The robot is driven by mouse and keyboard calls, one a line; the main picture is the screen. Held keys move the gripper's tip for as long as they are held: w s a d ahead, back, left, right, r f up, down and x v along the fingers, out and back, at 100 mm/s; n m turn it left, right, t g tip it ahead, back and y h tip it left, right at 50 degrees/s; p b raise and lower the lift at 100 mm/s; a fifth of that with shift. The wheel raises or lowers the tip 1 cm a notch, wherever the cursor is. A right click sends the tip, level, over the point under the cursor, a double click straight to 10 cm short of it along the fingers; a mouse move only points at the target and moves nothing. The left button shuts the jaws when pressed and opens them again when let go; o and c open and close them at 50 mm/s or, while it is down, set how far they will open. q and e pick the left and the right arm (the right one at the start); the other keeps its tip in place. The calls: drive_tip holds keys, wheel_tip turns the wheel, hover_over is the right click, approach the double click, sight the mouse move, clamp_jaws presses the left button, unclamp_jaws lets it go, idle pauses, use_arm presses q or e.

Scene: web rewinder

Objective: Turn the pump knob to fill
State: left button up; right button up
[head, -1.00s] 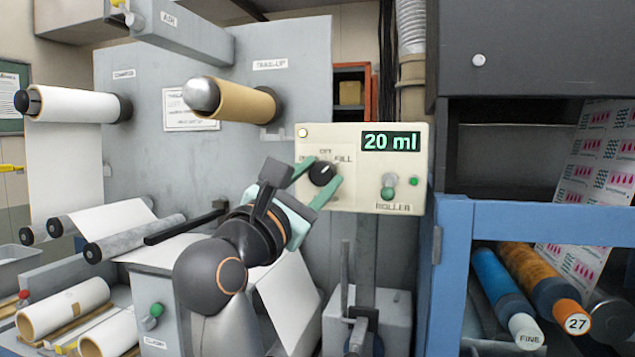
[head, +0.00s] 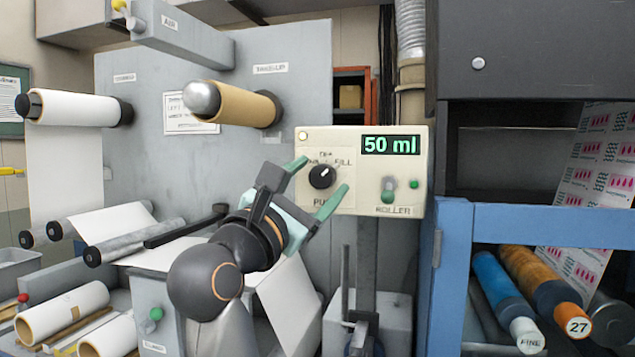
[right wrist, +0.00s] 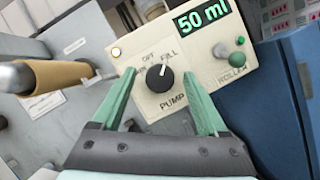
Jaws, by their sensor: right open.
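The pump knob (head: 322,177) is a round black dial with a white pointer line on the cream control box (head: 362,207). In the head view its pointer tilts up and to the right, toward the FILL label. In the right wrist view the knob (right wrist: 160,78) shows its white mark near FILL. The green display (head: 390,145) reads 50 ml. My right gripper (head: 322,178) is open, its green fingers spread to either side of the knob and apart from it. In the right wrist view the gripper (right wrist: 163,90) also stands open below and around the knob. My left gripper is not in view.
A green-tipped roller toggle (head: 388,190) sits on the box right of the knob. A brown take-up core (head: 240,104) sticks out at upper left. A blue frame (head: 453,260) stands at right.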

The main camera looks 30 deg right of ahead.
use_arm(q)
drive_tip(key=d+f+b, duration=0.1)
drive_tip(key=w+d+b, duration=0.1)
drive_tip(key=b, duration=0.1)
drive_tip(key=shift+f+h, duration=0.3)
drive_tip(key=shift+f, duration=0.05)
use_arm(e)
drive_tip(key=v, duration=1.2)
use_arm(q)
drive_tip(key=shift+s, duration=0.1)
